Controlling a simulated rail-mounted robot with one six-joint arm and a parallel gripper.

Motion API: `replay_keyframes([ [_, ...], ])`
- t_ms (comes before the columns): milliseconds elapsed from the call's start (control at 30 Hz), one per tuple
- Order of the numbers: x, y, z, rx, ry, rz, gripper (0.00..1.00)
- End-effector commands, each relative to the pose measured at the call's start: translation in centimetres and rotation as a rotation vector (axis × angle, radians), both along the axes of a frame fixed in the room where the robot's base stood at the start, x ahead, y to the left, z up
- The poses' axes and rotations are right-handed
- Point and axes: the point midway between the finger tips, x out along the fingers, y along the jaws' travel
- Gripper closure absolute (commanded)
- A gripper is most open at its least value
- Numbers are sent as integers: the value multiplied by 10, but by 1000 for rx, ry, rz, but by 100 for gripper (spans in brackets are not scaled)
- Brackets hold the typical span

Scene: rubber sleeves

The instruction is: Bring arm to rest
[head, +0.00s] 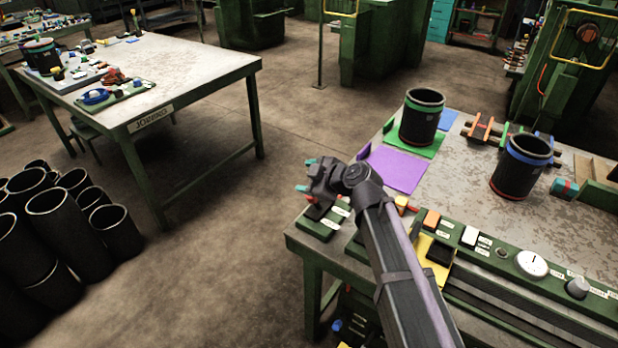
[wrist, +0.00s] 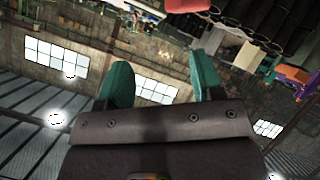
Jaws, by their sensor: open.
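My arm reaches from the bottom of the head view over the front left corner of the right-hand workbench (head: 460,148). My gripper (head: 304,188) is at its end, pointing left, above the bench's left edge. In the wrist view, its two teal fingers (wrist: 160,82) stand apart with nothing between them. The wrist view is turned and looks out across the hall at windows and the far wall. Two black rubber sleeves stand upright on the bench: one with a green band (head: 421,120) on a green mat, one with a blue band (head: 520,172) to its right.
A green control panel (head: 500,250) with knobs and a dial runs along the bench's front. A purple mat (head: 395,168) lies behind my gripper. Several black sleeves (head: 60,220) stand on the floor at left. Another table (head: 165,65) stands at upper left, with open floor between.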

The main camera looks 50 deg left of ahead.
Motion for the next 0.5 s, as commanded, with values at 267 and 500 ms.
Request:
replay_keyframes([
  [267,0,0,34,0,-1,0,39],
  [500,0,0,32,0,0,0,39],
])
